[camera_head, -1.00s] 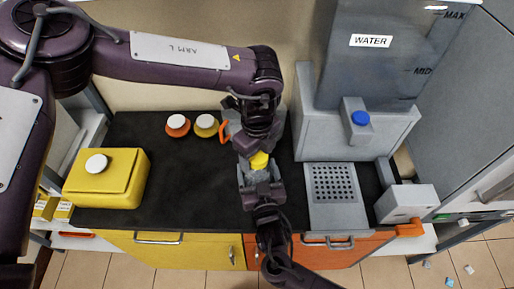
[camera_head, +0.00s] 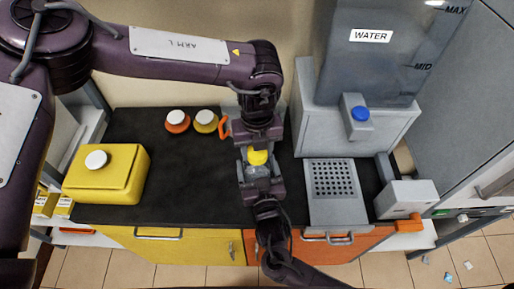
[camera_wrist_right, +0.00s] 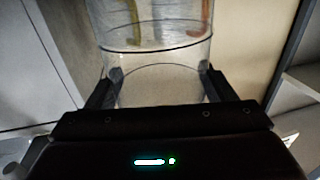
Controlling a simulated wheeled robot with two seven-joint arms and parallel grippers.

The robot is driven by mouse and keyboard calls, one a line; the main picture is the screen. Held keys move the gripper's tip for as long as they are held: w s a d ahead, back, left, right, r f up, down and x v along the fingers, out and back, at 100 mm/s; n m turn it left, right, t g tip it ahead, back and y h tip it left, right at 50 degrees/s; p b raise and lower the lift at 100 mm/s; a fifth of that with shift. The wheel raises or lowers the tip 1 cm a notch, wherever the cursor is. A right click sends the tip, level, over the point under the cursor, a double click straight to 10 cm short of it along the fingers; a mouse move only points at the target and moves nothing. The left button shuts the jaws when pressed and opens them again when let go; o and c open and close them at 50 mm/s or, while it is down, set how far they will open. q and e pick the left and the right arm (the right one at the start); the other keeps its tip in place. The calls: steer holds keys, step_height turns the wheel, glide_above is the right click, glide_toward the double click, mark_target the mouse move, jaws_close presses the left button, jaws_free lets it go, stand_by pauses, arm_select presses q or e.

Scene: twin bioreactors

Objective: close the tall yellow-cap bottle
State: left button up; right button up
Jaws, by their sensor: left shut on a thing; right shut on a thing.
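The tall clear bottle (camera_head: 258,172) is held over the middle of the counter. My right gripper (camera_head: 261,185) is shut on its body from the front. In the right wrist view the clear bottle (camera_wrist_right: 155,75) stands between the two fingers (camera_wrist_right: 160,90). The yellow cap (camera_head: 257,157) is at the bottle's top, and my left gripper (camera_head: 257,150) is shut on it from above. Cap and bottle are in line, but I cannot tell whether the cap is seated. The fingers partly hide the cap and the bottle's neck.
A yellow box (camera_head: 120,178) with a white knob stands at the left. An orange jar (camera_head: 177,124) and a yellow jar (camera_head: 205,124), both white-lidded, stand behind. The water dispenser (camera_head: 355,130) and perforated plate (camera_head: 335,181) are at the right. The dark counter's left half is mostly free.

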arm_select(q)
steer(key=shift+a+m, duration=0.1)
steer(key=shift+m, duration=0.7)
steer(key=o, duration=1.1)
steer(key=shift+r, duration=2.3)
steer(key=shift+c, duration=0.4)
steer(key=n, duration=0.1)
steer(key=r+n, duration=0.1)
steer(key=n, duration=0.1)
steer(key=shift+d+r, duration=0.15)
steer(key=shift+d, duration=0.05)
step_height(320, 180, up, 2)
steer(key=n, duration=0.5)
steer(key=shift+a, duration=0.1)
